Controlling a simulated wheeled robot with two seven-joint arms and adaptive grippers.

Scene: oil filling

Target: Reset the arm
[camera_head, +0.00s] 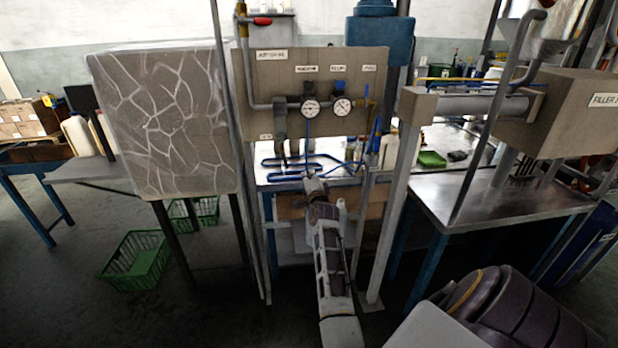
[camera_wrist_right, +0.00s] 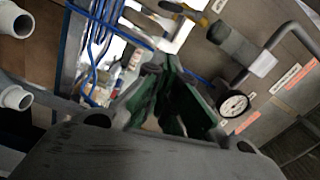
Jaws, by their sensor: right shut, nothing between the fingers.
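My right arm reaches up from the bottom centre of the head view, with its gripper (camera_head: 311,182) in front of the panel stand, just below the blue tubing (camera_head: 297,168). In the wrist view the right gripper (camera_wrist_right: 168,75) has its fingers closed together, with nothing held between them. The gauge panel (camera_head: 285,85) stands behind and above the gripper. It carries two round dials (camera_head: 311,107), one of which also shows in the wrist view (camera_wrist_right: 233,105). My left gripper is not in view.
A grey marbled box (camera_head: 165,120) stands left of the panel, with a green crate (camera_head: 137,262) on the floor below. A metal table (camera_head: 490,198) and a filler box (camera_head: 570,112) are at the right. Upright posts (camera_head: 397,190) frame the panel closely. The floor at lower left is open.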

